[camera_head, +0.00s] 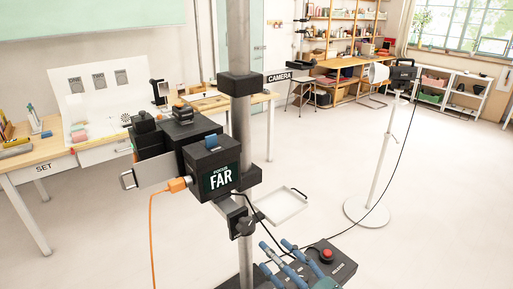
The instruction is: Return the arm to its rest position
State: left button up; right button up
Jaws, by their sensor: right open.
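Low in the head view, blue and dark jointed parts stand in front of a black box; I take them to be my right gripper (284,262). It looks open, with nothing seen between its fingers. It overlaps the black box in the picture, and I cannot tell whether they touch. The rest of the right arm is not clear. My left gripper and left arm are not in view.
A black box with a red button (326,254) is below.

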jog(key=s+d+f+m+g+h, duration=0.3)
jog(key=s+d+f+m+h, duration=0.3)
jog(key=d+f+m+h, duration=0.4)
jog(key=s+d+f+m+g, duration=0.2)
jog(key=s+f+m+g, duration=0.2)
jog(key=s, duration=0.5)
jog(key=s+d+f+m+g, duration=0.25)
jog(key=s+f+g, duration=0.2)
jog(key=s, duration=0.55)
notch_tip(320, 180, down, 27)
jog(key=b, duration=0.1)
jog(key=s+d+f+g+b, duration=0.1)
jog(key=s+d+f+g, duration=0.1)
jog(key=s+f, duration=1.6)
jog(key=shift+s+d+f+b, duration=0.3)
jog(key=shift+d+f+b, duration=0.05)
jog(key=shift+d+f, duration=0.05)
